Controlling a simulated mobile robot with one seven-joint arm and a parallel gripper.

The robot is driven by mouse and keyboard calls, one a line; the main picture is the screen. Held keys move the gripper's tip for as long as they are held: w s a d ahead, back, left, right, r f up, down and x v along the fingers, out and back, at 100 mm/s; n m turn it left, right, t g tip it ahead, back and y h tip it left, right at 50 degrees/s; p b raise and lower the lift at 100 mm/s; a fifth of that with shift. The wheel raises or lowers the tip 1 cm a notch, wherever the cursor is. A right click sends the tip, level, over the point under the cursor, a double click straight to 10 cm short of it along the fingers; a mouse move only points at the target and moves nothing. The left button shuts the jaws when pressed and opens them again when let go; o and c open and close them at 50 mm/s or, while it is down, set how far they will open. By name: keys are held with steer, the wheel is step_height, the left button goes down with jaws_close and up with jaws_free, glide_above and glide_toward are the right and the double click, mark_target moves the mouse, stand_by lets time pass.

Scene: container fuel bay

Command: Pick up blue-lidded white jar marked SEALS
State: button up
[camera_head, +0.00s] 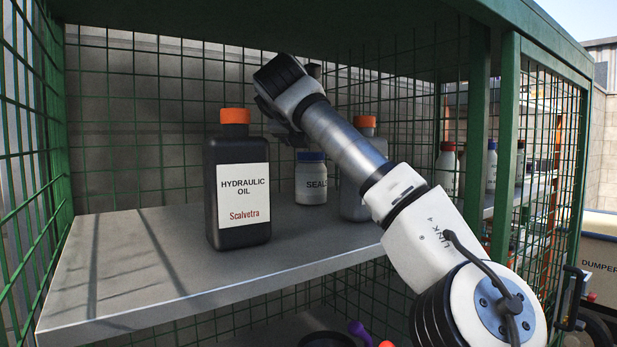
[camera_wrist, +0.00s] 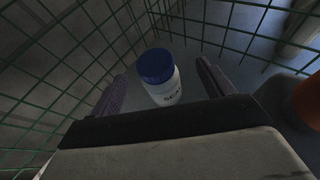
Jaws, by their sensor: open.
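The white jar marked SEALS (camera_head: 311,183) stands upright on the grey shelf, its blue lid on top. In the head view it is behind and right of the black hydraulic oil bottle. My gripper (camera_head: 280,125) is above the jar and a little to its left, pointing down, partly hidden by my arm. In the wrist view the jar (camera_wrist: 163,84) shows ahead, between the two purple-grey fingers of my gripper (camera_wrist: 158,85). The fingers are open and apart, with nothing held. I cannot tell how deep the jar is between them.
The black hydraulic oil bottle (camera_head: 238,185) with an orange cap stands left of the jar. A grey bottle with an orange cap (camera_head: 364,122) stands close at right, partly behind my arm. Green mesh (camera_head: 120,130) encloses the shelf (camera_head: 140,270); its left part is clear.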

mark_target(313, 156)
steer(key=shift+h, duration=0.3)
steer(key=x, duration=0.4)
steer(key=shift+a+f+p, duration=0.2)
steer(key=shift+a+p, duration=0.2)
steer(key=shift+a, duration=0.05)
steer(key=shift+w+d+p, duration=0.15)
steer(key=shift+w+p, duration=0.2)
steer(key=shift+p, duration=0.1)
steer(key=p+x, duration=0.1)
steer(key=x, duration=0.1)
steer(key=p+x, duration=0.1)
steer(key=shift+w+a+f, duration=0.25)
steer(key=shift+w+f, duration=0.1)
steer(key=shift+w+d+f, duration=0.1)
steer(key=shift+w+f, duration=0.05)
steer(key=shift+f, duration=0.05)
steer(key=c, duration=1.5)
